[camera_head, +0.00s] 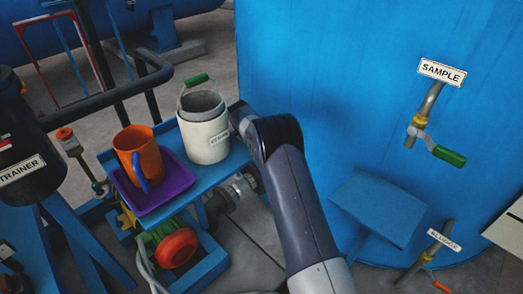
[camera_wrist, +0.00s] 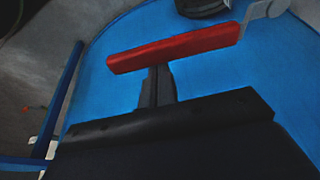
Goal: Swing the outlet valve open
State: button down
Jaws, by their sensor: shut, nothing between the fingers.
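A red lever handle (camera_wrist: 175,48) crosses the upper part of the wrist view, joined to a grey metal arm (camera_wrist: 262,12) at its right end. My gripper (camera_wrist: 156,72) is shut and empty. Its fingertips reach the lower edge of the red handle, near the handle's middle; I cannot tell whether they touch it. A blue surface lies behind. No label shows on this lever, so I cannot confirm it is the outlet valve. In the head view my gripper is hidden, and I cannot match this lever to anything there.
In the head view, the big blue vessel (camera_head: 340,80) carries a green-handled SAMPLE valve (camera_head: 432,140) and a lower red-handled valve (camera_head: 440,287). A blue shelf holds a purple tray (camera_head: 152,204), an orange mug (camera_head: 138,152) and a white pot (camera_head: 204,140). Dark pipework crowds the left.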

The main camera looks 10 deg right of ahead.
jog(key=shift+s+a+f, duration=0.1)
jog(key=shift+s+a, duration=0.2)
jog(key=shift+a, duration=0.3)
